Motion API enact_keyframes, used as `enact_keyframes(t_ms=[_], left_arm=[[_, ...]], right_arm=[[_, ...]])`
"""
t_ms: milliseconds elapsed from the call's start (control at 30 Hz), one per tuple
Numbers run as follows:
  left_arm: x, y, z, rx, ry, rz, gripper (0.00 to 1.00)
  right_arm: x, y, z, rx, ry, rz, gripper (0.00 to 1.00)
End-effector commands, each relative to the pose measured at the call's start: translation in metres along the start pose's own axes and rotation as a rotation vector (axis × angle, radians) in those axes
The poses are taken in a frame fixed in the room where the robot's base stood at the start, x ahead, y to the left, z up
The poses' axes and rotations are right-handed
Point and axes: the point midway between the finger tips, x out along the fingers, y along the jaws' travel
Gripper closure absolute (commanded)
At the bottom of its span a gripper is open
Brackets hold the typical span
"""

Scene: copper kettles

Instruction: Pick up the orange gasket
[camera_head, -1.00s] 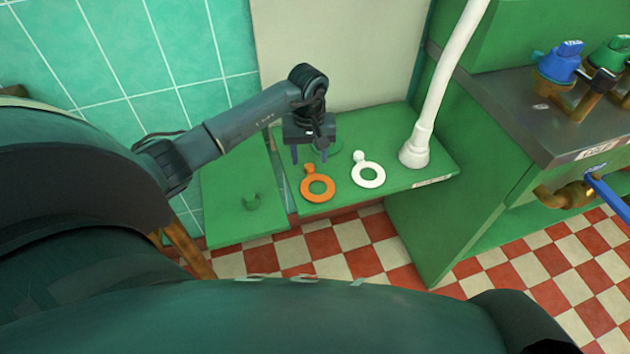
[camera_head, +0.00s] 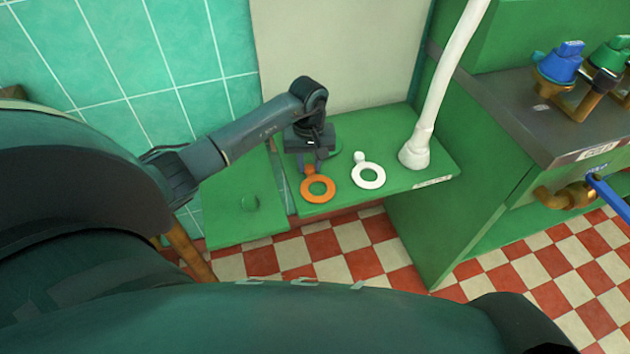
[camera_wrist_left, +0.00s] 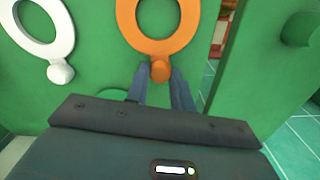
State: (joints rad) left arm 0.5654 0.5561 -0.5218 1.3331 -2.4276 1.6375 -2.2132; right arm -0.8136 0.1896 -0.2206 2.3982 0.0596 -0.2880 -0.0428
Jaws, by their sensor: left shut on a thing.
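The orange gasket (camera_head: 318,198) is a flat ring with a small knob, on the green shelf (camera_head: 405,192). In the left wrist view the orange gasket (camera_wrist_left: 125,22) shows its ring at the top and its knob between my fingers. My left gripper (camera_head: 311,168) is shut on that knob, with the fingers pointing down at the shelf. It also shows in the left wrist view (camera_wrist_left: 161,75). The knob is partly hidden by the fingers in the head view. My right gripper is not in view.
A white gasket (camera_head: 369,176) lies just right of the orange one. A white pipe (camera_head: 430,113) stands at the shelf's right. A lower green panel with a knob (camera_head: 250,203) is at the left. Blue and green valves (camera_head: 561,64) sit on the counter at the right.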

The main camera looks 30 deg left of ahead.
Motion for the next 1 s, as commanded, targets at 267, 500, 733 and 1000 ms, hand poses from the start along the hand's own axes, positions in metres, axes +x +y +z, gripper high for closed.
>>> enact_keyframes(t_ms=[267, 500, 733, 1000], left_arm=[[-0.003, 0.000, -0.001, 0.000, 0.002, 0.000, 0.96], [-0.042, 0.000, -0.002, 0.000, 0.007, 0.001, 0.96], [-0.084, 0.000, -0.001, 0.000, 0.004, 0.000, 0.96], [-0.101, 0.000, 0.000, 0.000, 0.000, -0.001, 0.96]], right_arm=[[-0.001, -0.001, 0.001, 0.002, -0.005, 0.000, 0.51], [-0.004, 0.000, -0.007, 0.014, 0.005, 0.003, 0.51], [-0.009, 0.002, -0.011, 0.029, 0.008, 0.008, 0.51], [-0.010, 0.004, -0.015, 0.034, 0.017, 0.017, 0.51]])
